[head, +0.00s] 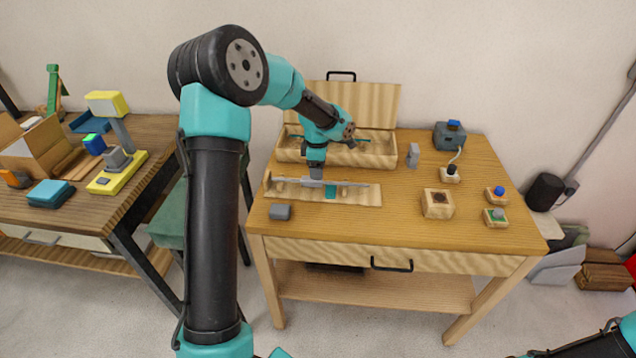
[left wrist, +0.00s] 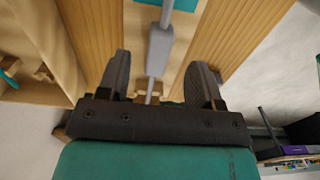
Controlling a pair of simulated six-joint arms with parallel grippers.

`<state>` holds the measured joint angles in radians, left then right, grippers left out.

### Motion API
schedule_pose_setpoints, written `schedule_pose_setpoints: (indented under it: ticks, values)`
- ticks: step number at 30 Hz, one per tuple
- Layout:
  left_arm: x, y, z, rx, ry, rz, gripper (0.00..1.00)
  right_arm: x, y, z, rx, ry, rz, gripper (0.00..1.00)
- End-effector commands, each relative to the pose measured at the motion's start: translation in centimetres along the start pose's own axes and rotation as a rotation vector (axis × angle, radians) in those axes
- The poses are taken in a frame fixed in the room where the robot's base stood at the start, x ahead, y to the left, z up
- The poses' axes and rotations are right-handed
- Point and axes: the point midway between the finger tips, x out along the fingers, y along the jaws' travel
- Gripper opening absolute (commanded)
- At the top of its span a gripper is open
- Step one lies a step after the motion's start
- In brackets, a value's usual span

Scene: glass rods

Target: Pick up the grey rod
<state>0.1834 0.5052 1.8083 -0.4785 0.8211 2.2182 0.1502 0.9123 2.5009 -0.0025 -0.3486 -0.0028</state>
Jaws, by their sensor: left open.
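The grey rod (head: 350,184) lies lengthwise on a light wooden holder (head: 369,197) near the front left of the table, with a teal piece (head: 331,193) at its middle. My left gripper (head: 316,174) is at the rod, left of the teal piece. In the left wrist view, my left gripper (left wrist: 160,82) is open, one finger on each side of the rod's line. The rod (left wrist: 182,22) has a thicker grey part (left wrist: 160,48) and a thin end running between the fingers. Contact cannot be made out. My right gripper is out of view.
An open wooden box (head: 378,158) stands behind the holder. A grey block (head: 280,212) lies in front of it. A small grey upright piece (head: 413,155), a wooden block with a dark hole (head: 437,204) and button blocks (head: 496,217) stand to the right.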

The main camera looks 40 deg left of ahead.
Motion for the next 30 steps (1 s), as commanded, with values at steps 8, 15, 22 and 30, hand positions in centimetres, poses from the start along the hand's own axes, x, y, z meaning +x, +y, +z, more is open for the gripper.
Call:
schedule_pose_setpoints:
  ticks: [8, 15, 22, 30]
  values:
    - [1.3, -0.1, 0.0, 0.0, 0.001, -0.003, 0.6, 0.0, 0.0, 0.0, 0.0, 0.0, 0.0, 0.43]
    - [4.5, -0.1, 0.2, 0.001, 0.001, -0.003, 0.6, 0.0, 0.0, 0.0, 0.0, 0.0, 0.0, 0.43]
    - [5.2, 0.0, 0.2, 0.0, -0.001, 0.0, 0.6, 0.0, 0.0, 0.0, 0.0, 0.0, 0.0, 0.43]
    - [5.2, 0.0, 0.2, 0.0, -0.001, 0.0, 0.6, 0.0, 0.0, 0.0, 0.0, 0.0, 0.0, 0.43]
